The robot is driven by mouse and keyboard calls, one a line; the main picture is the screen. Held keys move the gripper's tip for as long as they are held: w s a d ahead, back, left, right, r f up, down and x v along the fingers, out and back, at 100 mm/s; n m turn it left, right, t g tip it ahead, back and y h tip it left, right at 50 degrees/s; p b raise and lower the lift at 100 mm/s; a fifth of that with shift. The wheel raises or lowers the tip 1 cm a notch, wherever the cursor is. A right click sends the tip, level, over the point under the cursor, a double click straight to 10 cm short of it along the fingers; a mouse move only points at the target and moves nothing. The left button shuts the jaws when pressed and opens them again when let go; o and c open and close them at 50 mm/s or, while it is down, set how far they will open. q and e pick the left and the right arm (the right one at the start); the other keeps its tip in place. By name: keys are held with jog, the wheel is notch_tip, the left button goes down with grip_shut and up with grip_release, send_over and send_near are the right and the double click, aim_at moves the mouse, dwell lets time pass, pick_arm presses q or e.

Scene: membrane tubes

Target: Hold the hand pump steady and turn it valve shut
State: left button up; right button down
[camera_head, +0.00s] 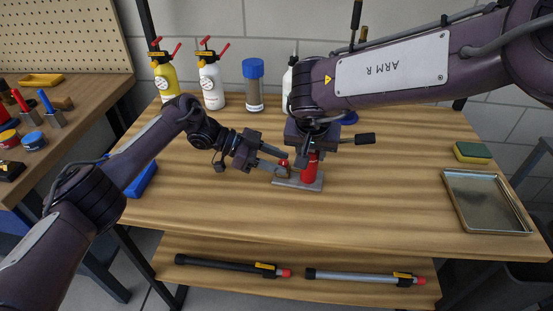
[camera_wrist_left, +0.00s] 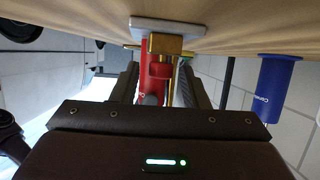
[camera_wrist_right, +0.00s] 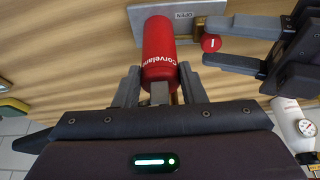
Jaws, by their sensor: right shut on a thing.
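The hand pump (camera_head: 309,170) is a red upright cylinder on a grey base plate (camera_head: 298,183), in the middle of the table. My right gripper (camera_wrist_right: 160,88) is shut on its red body from above. A small valve with a red knob (camera_wrist_right: 210,43) and brass fitting (camera_wrist_left: 165,43) stands beside the cylinder. An OPEN label (camera_wrist_right: 182,15) shows on the plate. My left gripper (camera_head: 280,162) reaches in from the left, level with the valve. Its fingers are apart, one on each side of the knob, without a visible grip. The pump's upper part is hidden by my right wrist.
A metal tray (camera_head: 487,203) and a sponge (camera_head: 472,152) lie at the right. Two tubes (camera_head: 230,264) lie on the lower shelf. The table front is clear.

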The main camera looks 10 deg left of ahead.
pick_arm(q)
jog(key=shift+o, duration=0.2)
jog(key=shift+w+a+r, duration=0.1)
jog(key=shift+a+r, duration=0.05)
jog(key=shift+r, duration=0.05)
jog(key=shift+a+r, duration=0.1)
jog(key=shift+a, duration=0.2)
jog(key=v, duration=1.1)
pick_arm(e)
jog(key=shift+d, duration=0.1)
